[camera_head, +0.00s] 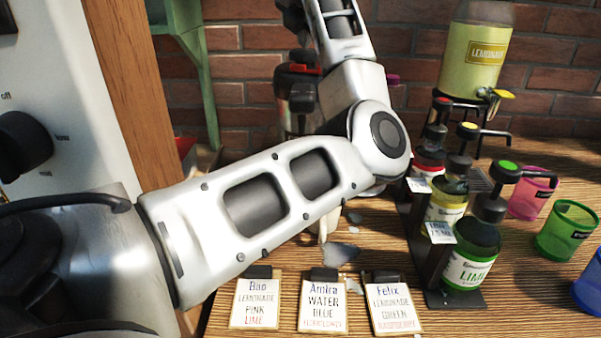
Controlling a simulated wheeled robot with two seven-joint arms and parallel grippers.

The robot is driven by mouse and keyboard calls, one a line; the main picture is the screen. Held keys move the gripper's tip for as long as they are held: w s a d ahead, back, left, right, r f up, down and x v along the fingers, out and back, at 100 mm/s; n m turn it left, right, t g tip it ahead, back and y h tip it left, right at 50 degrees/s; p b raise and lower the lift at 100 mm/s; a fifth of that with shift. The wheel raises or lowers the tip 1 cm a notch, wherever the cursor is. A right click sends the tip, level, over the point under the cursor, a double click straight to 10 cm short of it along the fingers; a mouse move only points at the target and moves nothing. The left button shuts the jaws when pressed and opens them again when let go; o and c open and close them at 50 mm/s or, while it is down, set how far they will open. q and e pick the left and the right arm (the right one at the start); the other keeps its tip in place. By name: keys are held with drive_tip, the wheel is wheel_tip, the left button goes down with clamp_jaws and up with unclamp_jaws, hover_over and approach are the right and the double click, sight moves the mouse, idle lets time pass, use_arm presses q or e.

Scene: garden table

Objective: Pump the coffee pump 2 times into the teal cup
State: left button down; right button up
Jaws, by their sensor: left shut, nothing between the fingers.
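A steel and dark container with a black and red top (298,75) stands at the back wall, partly covered by my left arm. It may be the coffee pump; no label on it can be read. My left arm (260,205) crosses the middle of the view and bends upward at the elbow in front of this container. My left gripper is shut and empty; its fingertips cannot be made out clearly, so I cannot tell whether it touches the container. No teal cup can be made out; my arm covers much of the table. My right gripper is not in view.
A rack of syrup pump bottles (472,250) stands right of centre. Pink (530,195), green (566,230) and blue (590,285) cups stand at the right. A lemonade dispenser (474,60) is at the back right. Order cards (322,303) stand in front.

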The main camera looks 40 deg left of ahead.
sight(304, 51)
use_arm(q)
drive_tip(key=shift+f+b, duration=0.45)
drive_tip(key=shift+f, duration=0.15)
idle(0.4)
drive_tip(key=shift+r+p, duration=0.6)
drive_tip(key=shift+r, duration=0.55)
wheel_tip(304, 51, up, 6)
drive_tip(key=p, duration=0.4)
drive_tip(key=shift+p, duration=0.3)
idle(0.4)
